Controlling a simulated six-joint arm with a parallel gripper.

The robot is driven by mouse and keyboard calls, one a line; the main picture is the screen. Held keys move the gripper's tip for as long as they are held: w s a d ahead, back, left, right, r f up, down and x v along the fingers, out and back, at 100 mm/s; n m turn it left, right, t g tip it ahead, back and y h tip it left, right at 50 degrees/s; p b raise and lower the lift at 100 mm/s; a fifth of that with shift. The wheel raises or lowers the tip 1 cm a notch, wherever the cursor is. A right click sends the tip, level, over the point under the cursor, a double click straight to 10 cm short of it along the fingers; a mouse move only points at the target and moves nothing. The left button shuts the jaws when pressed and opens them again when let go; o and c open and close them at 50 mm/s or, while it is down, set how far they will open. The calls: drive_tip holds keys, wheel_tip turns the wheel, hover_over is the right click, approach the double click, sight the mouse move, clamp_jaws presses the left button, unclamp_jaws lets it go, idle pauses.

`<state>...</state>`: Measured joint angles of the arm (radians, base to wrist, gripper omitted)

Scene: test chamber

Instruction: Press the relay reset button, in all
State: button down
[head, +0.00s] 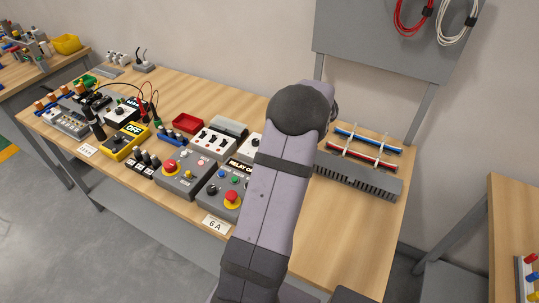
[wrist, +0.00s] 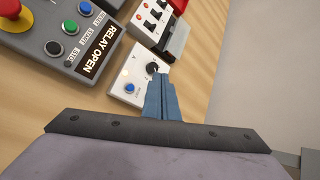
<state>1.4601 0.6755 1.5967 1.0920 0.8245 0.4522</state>
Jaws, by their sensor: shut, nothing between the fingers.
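A white box (wrist: 118,82) with a blue button (wrist: 129,88) and a black knob (wrist: 151,67) lies before my gripper in the wrist view. The small print on it is too blurred to read. My gripper (wrist: 163,78) is shut and empty; its blue-grey fingertips appear beside the knob, to the right of the blue button. I cannot tell whether they touch the box. Beside the box, a grey control box (wrist: 42,58) has a black "RELAY OPEN" sign (wrist: 94,58), green, blue and black buttons and a red mushroom button (wrist: 12,12). In the head view my arm hides the gripper and part of the white box (head: 252,145).
A grey slotted duct (head: 360,177) lies to the right.

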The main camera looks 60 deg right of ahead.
drive_tip(key=shift+f+b, duration=2.95)
drive_tip(key=shift+f, duration=1.2)
drive_tip(key=shift+f, duration=0.1)
drive_tip(key=shift+f+b, duration=0.3)
drive_tip(key=shift+b, duration=0.15)
drive_tip(key=shift+f+b, duration=0.5)
drive_tip(key=shift+r, duration=0.1)
drive_tip(key=shift+r+p, duration=0.65)
drive_tip(key=shift+r, duration=0.2)
wheel_tip(320, 180, up, 5)
drive_tip(key=p, duration=0.3)
drive_tip(key=shift+p, duration=0.3)
